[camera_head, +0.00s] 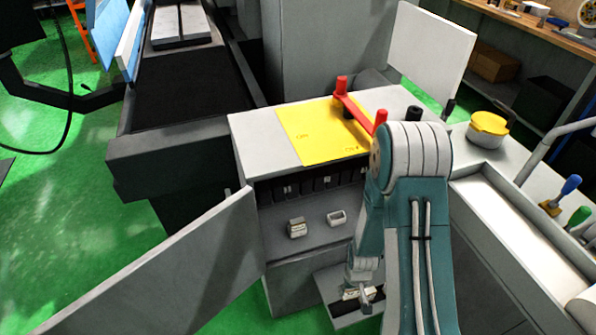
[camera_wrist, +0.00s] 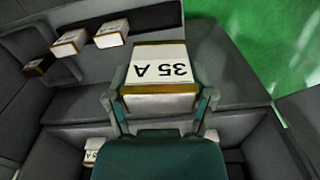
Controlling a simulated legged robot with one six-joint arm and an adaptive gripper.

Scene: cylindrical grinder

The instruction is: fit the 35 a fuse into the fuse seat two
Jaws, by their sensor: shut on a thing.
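The 35 A fuse (camera_wrist: 160,72), a white block with brown end bands and "35 A" on its label, is between the two fingers of my gripper (camera_wrist: 161,92) in the wrist view. My gripper is shut on it. In the head view my gripper (camera_head: 366,291) is low in front of the cabinet, over the open lower tray (camera_head: 345,312), partly hidden by my arm. Inside the cabinet two pale blocks, left (camera_head: 297,228) and right (camera_head: 336,217), sit on the grey panel. I cannot tell which place is fuse seat two.
The open cabinet door (camera_head: 165,265) reaches out to the left. A yellow plate with a red handle (camera_head: 355,110) is on the cabinet top. In the wrist view another fuse (camera_wrist: 97,150) lies in a tray compartment. A yellow-lidded pot (camera_head: 488,126) stands at right.

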